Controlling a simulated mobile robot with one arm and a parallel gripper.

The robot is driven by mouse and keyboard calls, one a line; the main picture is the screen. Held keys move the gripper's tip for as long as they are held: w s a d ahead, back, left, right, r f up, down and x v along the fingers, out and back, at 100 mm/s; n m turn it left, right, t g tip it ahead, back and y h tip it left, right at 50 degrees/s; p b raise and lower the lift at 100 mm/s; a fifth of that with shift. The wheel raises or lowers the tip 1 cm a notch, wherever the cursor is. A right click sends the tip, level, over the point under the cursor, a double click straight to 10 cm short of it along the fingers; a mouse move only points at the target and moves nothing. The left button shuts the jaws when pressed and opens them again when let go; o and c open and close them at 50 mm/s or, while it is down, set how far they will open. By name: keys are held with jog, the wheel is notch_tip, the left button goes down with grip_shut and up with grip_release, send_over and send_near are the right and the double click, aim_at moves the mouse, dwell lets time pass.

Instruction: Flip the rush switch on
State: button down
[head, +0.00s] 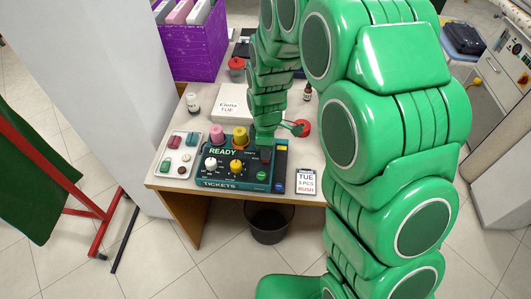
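The green ticket box (222,181) stands near the front edge of the table, with "READY" on its top and "TICKETS" on its front. White (211,164) and yellow (236,167) knobs sit on its face, with a round green button (261,176) at the right. My green arm reaches down to the box's right rear, where my gripper (264,146) is over or at a small dark part. My arm hides that area; I cannot make out the rush switch, its position, or whether my fingers touch it. A card (307,182) reading "TUE 3 PCS RUSH" lies right of the box.
A tray (171,164) with small pieces lies left of the box. Pink (217,134) and yellow (240,136) spools stand behind it. An "Elena TUE" paper (229,104), a red round item (301,128) and small bottles are farther back. A dark bin (269,224) stands on the floor.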

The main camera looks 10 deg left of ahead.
jog(key=shift+w+r, duration=0.1)
jog(key=shift+w, duration=0.3)
jog(key=shift+r, duration=0.25)
notch_tip(320, 180, up, 13)
jog(key=w, duration=0.1)
jog(key=shift+w+r, duration=0.2)
jog(key=shift+w, duration=0.15)
dwell(0.4)
jog(key=shift+s, duration=0.75)
